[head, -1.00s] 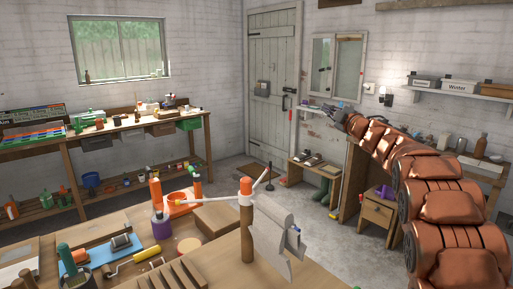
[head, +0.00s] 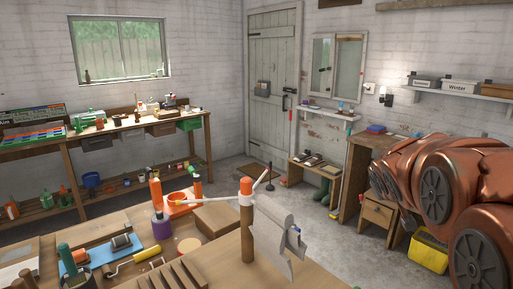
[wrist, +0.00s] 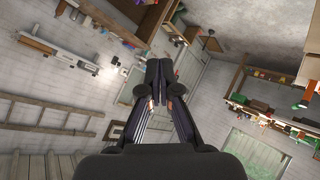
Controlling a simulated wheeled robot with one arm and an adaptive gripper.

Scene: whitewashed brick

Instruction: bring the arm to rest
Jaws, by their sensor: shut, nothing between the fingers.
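My gripper (wrist: 158,72) shows in the wrist view with its two dark fingers together at the tips and nothing between them. It points into the open room, with the walls and shelves far behind it. In the head view my copper-coloured arm is folded at the right edge, and the gripper is not visible there.
A yellow crate (head: 429,252) stands on the floor below my arm.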

